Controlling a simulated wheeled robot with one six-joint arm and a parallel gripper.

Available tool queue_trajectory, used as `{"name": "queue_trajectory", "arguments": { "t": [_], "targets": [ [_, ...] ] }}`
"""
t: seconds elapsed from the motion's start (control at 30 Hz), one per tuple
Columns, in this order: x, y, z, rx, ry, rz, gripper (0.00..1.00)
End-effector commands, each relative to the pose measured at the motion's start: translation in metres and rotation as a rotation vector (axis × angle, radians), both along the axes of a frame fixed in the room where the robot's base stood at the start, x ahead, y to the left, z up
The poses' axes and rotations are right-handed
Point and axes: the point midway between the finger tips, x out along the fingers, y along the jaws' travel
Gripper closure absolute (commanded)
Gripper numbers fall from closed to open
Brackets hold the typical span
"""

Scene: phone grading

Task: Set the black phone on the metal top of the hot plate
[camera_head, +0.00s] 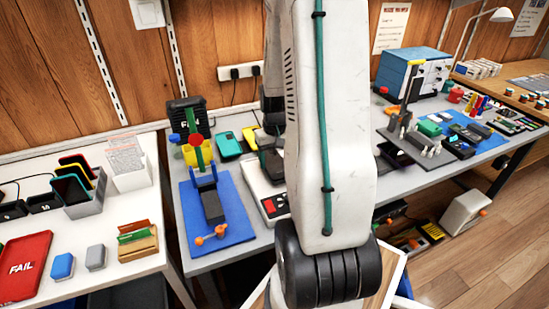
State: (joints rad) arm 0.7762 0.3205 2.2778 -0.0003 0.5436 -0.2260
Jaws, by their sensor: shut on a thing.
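The hot plate (254,190) is a white box with red and dark controls on its front, on the grey bench left of my arm. Its top is largely covered by dark shapes and my arm. My gripper (271,128) points down over the back part of the hot plate, partly behind my arm. It is shut on a dark flat thing, which I take to be the black phone (268,142). Its outline merges with the gripper, and I cannot tell whether it touches the metal top.
A red FAIL tray (22,268) and phone rack (88,203) stand on the left table. My arm hides the bench centre.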

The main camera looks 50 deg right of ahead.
Motion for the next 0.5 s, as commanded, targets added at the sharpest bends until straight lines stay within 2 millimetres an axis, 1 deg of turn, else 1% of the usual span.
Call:
{"name": "queue_trajectory", "arguments": {
  "t": [0.5],
  "targets": [
    [0.0001,-0.0001,-0.0031,0.0,0.0,0.0,0.63]
  ]
}}
